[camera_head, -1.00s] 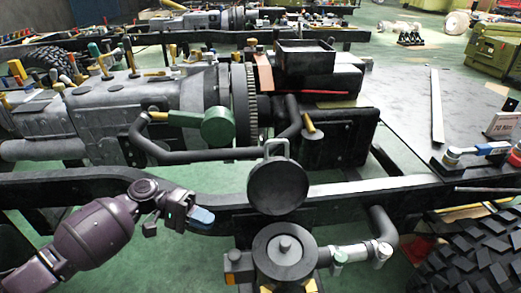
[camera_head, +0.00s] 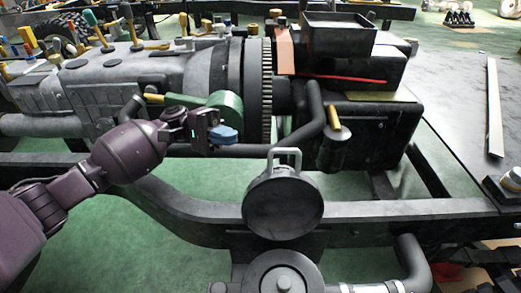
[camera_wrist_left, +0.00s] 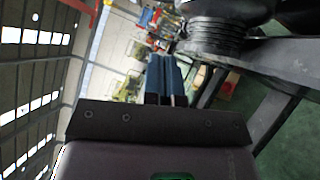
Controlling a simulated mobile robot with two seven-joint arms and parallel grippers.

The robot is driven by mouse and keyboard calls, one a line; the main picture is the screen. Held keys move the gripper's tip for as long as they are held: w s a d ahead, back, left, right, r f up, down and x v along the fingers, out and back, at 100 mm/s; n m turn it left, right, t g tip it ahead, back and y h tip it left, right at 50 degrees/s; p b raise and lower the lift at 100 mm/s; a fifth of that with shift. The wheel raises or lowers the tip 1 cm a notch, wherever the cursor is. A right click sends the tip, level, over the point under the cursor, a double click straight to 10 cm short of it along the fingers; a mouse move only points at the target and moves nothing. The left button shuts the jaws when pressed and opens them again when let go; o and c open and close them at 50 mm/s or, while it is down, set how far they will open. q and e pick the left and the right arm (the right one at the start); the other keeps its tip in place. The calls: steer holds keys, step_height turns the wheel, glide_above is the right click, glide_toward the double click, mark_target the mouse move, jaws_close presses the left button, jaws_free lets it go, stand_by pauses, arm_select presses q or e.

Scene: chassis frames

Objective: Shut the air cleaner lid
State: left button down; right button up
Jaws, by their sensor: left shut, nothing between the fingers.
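The air cleaner lid (camera_head: 283,208) is a round dark disc with a grey loop handle on top. It stands raised, tilted up, behind the round air cleaner body (camera_head: 260,275) at the bottom of the head view. The body's top is uncovered, with a small stud at its centre. My left gripper (camera_head: 226,136) is shut and empty, with blue fingertips. In the head picture it is up and left of the lid's handle, apart from it. Its shut fingers also show in the left wrist view (camera_wrist_left: 166,82). My right gripper is not in view.
A black chassis rail (camera_head: 400,207) runs across behind the lid. The grey engine and gearbox (camera_head: 170,75) lie beyond, with a green cylinder (camera_head: 225,107) near my left gripper. A black pipe (camera_head: 411,262) rises at the lower right. Green floor shows between the rails.

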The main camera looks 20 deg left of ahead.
arm_select(q)
steer(key=s+d, duration=0.1)
steer(key=d, duration=0.2)
steer(key=s+d+r, duration=0.1)
steer(key=s+d, duration=0.1)
steer(key=d, duration=0.1)
steer(key=s+d+r, duration=0.1)
steer(key=d, duration=0.2)
steer(key=shift+s+d, duration=0.15)
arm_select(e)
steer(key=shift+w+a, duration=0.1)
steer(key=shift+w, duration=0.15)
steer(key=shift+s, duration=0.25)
arm_select(q)
steer(key=shift+s+d, duration=0.1)
